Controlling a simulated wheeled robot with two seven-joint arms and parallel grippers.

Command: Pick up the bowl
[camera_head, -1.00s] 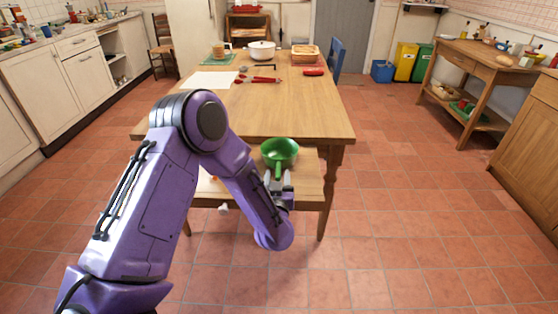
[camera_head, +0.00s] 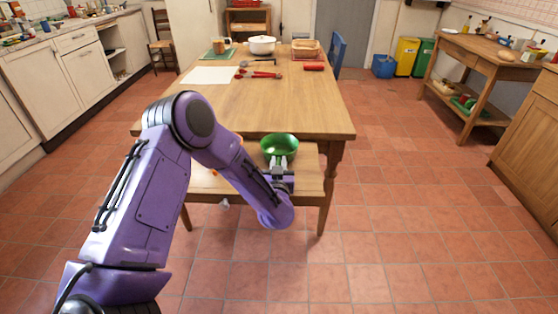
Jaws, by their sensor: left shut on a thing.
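A green bowl (camera_head: 279,146) is over the low wooden bench or drawer surface (camera_head: 309,178) at the front of the table. My left gripper (camera_head: 279,165) reaches it from the near side and is shut on the bowl's near edge. The bowl looks roughly upright; whether it touches the surface under it I cannot tell. The gripper hides part of its near side. My right gripper is not in view.
The wooden table (camera_head: 270,112) stands just behind. It bears a white pot (camera_head: 261,45), red-handled tools (camera_head: 262,75), a white sheet (camera_head: 210,75) and a tray (camera_head: 306,57) at its far end. Open tiled floor lies to the right.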

